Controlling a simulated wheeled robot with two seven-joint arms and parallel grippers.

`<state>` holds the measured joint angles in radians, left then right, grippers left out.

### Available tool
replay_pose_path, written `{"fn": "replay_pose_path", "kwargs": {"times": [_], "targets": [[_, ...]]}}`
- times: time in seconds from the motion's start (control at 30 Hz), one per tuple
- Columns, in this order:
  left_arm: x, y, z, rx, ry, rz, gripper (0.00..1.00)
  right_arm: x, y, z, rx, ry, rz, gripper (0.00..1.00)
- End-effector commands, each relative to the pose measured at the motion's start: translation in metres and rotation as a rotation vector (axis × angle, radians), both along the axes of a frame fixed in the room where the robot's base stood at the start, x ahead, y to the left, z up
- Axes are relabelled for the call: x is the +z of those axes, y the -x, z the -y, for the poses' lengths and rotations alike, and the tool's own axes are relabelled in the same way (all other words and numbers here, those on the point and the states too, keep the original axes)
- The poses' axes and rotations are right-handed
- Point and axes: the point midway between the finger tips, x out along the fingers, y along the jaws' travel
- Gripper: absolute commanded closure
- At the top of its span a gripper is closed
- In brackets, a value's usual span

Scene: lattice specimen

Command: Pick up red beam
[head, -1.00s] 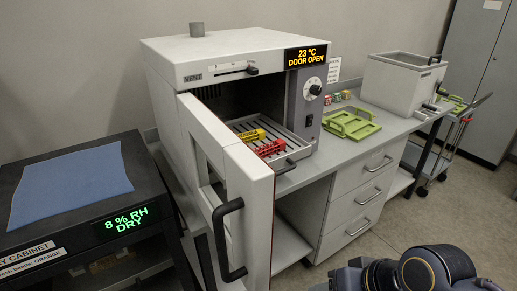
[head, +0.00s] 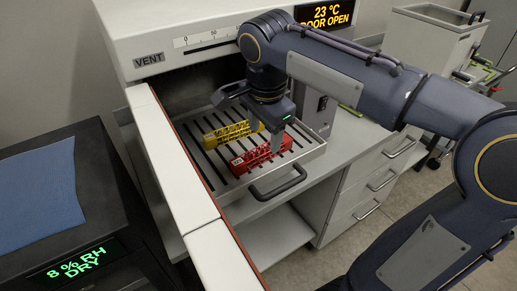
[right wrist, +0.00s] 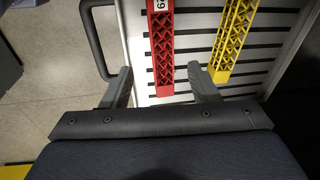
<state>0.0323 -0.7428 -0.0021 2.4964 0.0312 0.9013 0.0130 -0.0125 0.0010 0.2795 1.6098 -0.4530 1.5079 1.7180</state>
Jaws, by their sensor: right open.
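The red beam (head: 258,160), a lattice bar, lies on the slotted tray (head: 215,178) of the open oven. It also shows in the right wrist view (right wrist: 161,45). The yellow beam (head: 228,133) lies beside it, farther back, and also shows in the right wrist view (right wrist: 234,35). My right gripper (head: 262,130) is over the tray by the two beams. In the right wrist view my right gripper (right wrist: 163,82) is open, one finger to each side of the red beam's near end. The red beam rests on the tray, apart from the left finger. My left gripper is not in view.
The tray has a dark front handle (head: 278,183). The open oven door (head: 185,190) stands at the left of the tray. A dry cabinet (head: 75,235) with a blue mat (head: 38,195) is at far left. White drawers (head: 365,175) stand to the right.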

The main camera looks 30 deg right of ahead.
Motion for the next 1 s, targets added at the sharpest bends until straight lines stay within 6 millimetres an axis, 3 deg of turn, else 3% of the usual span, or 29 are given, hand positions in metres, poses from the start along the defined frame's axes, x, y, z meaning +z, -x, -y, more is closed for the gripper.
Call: {"fn": "replay_pose_path", "kwargs": {"times": [0.33,0.67,1.0], "targets": [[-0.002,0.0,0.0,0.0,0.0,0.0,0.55,-0.048,-0.01,0.002,0.0,0.0,-0.002,0.45],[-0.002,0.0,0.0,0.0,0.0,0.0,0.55,-0.054,-0.011,0.002,0.0,-0.001,0.001,0.45],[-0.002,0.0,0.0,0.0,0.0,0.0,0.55,-0.054,-0.011,0.002,0.001,-0.001,0.001,0.9]]}}
